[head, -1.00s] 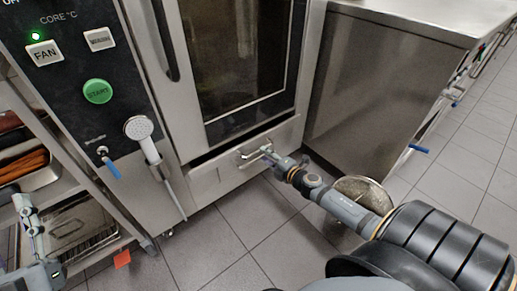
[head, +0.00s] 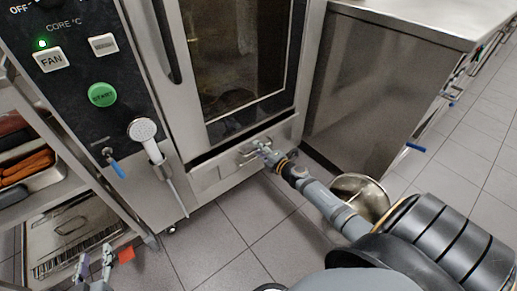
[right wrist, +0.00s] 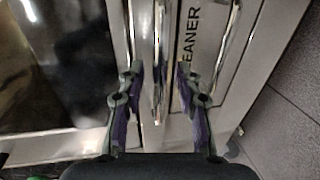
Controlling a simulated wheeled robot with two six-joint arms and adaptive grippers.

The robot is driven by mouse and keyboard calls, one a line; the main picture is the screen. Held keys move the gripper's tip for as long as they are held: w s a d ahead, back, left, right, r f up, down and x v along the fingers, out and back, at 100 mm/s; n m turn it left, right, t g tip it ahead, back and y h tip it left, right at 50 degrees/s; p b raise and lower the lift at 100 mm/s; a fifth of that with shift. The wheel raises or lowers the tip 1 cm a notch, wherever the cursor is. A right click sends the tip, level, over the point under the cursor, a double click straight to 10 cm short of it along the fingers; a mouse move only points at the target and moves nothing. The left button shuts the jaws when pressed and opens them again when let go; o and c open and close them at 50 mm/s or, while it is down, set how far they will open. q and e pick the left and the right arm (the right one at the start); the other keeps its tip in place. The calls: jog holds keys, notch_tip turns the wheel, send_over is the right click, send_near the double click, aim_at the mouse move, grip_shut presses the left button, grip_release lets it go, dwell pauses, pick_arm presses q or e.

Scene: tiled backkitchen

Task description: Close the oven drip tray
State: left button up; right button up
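The oven drip tray (head: 205,175) is the low steel front under the oven door, with a metal loop handle (head: 250,154). A dark gap shows between the door and the tray front. My right gripper (head: 262,148) is at the handle and hides part of it. A chrome bar (right wrist: 232,45) runs just right of the right finger; contact cannot be told. My left gripper (head: 95,262) is open and empty at the lower left.
The oven door (head: 240,60) is shut above the tray. A hand shower (head: 145,135) hangs at the oven's left. A rack with trays (head: 70,235) stands at the far left. A steel cabinet (head: 365,90) stands right. A round metal bowl (head: 362,190) is behind my right arm. Floor in front is free.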

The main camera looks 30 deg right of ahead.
jog(key=shift+w, duration=0.2)
grip_shut()
dwell(0.6)
